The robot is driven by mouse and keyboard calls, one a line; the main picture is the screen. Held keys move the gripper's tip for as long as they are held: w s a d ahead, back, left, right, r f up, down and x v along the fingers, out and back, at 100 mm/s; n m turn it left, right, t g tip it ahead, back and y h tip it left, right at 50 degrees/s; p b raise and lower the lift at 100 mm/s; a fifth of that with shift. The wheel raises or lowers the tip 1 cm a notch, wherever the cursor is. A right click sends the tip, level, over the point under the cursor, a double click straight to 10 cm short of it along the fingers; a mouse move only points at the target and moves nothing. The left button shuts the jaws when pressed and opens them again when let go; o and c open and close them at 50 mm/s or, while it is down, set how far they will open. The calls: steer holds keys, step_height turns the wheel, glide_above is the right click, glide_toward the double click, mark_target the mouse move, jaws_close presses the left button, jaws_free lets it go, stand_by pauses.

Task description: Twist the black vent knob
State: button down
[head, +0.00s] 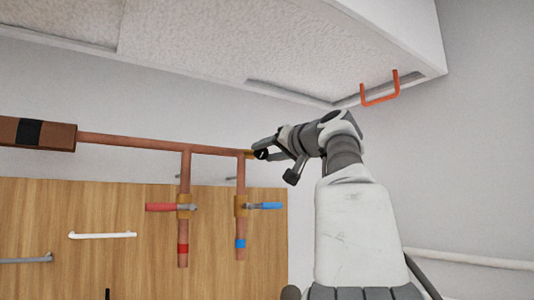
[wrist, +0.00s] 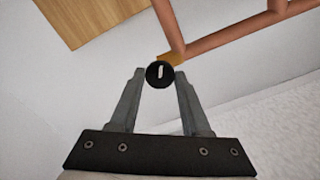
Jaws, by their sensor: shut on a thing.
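The black vent knob (wrist: 160,74) is a small round black disc with a pale mark on its face. It sits at the end of a copper pipe, on a brass fitting (wrist: 172,59). In the wrist view it lies between the fingertips of my gripper (wrist: 159,77), one grey finger on each side. In the head view my gripper (head: 258,148) reaches the pipe's right end from the right, and its fingers partly hide the knob (head: 262,155). My gripper is shut on the knob.
The copper pipe (head: 120,142) runs left, with two branches bearing a red valve handle (head: 160,207) and a blue one (head: 268,205). A wooden panel (head: 110,210) stands behind. A white overhead box (head: 300,45) with an orange handle (head: 380,99) hangs above.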

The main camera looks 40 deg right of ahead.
stand_by(0.3)
steer(key=shift+c, duration=1.9)
jaws_free()
steer(key=s+a+b, duration=0.1)
steer(key=s+b, duration=0.1)
steer(key=s, duration=1.5)
steer(key=shift+s, duration=0.2)
